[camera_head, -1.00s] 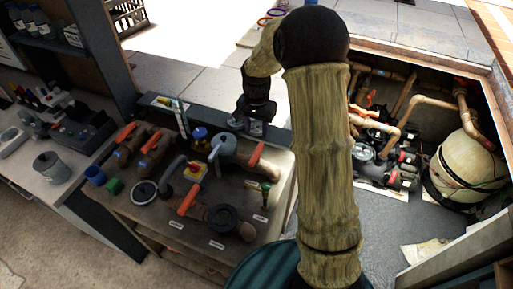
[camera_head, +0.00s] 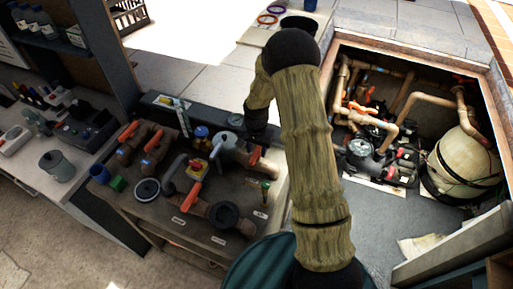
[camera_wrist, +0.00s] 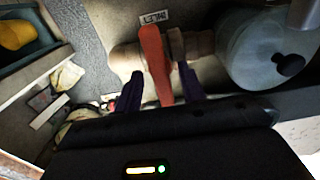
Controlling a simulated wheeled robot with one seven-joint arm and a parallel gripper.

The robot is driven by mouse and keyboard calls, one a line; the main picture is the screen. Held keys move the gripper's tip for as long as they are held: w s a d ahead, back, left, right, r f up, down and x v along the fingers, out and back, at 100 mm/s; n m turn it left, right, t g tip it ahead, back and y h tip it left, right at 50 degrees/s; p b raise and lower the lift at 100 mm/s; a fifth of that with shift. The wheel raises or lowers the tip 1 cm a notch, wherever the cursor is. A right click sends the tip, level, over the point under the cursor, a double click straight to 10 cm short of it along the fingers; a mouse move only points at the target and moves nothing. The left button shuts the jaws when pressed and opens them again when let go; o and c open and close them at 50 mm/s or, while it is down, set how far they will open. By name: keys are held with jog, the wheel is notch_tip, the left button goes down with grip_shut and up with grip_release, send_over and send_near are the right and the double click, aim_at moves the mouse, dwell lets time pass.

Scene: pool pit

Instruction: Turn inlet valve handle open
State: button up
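The inlet valve handle (camera_wrist: 153,55) is an orange lever on a pale pipe fitting in the wrist view, beside a label (camera_wrist: 153,17) that reads INLET. It also shows as a small orange lever (camera_head: 255,157) at the bench's right side in the head view, partly hidden by my gripper. My gripper (camera_wrist: 159,76) is open, with one dark finger on each side of the lever's near end. I cannot tell whether either finger touches it. In the head view my gripper (camera_head: 258,142) is just above the lever.
A grey round housing (camera_head: 227,143) stands close to the left of the handle. Other orange levers (camera_head: 194,192), pipes and a green-handled valve (camera_head: 265,186) crowd the bench. The open pit with a tank (camera_head: 463,163) lies right of my arm.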

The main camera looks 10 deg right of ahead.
grip_shut()
jog(key=shift+n, duration=0.4)
jog(key=n+b, duration=0.2)
jog(key=n, duration=0.1)
jog(key=shift+w, duration=0.1)
jog(key=n+b, duration=0.1)
jog(key=n, duration=0.3)
jog(key=shift+n, duration=0.4)
jog(key=n, duration=0.4)
jog(key=shift+n+b, duration=0.3)
jog(key=shift+b, duration=0.05)
jog(key=n, duration=0.4)
jog(key=shift+r+n, duration=0.1)
jog(key=shift+n, duration=0.3)
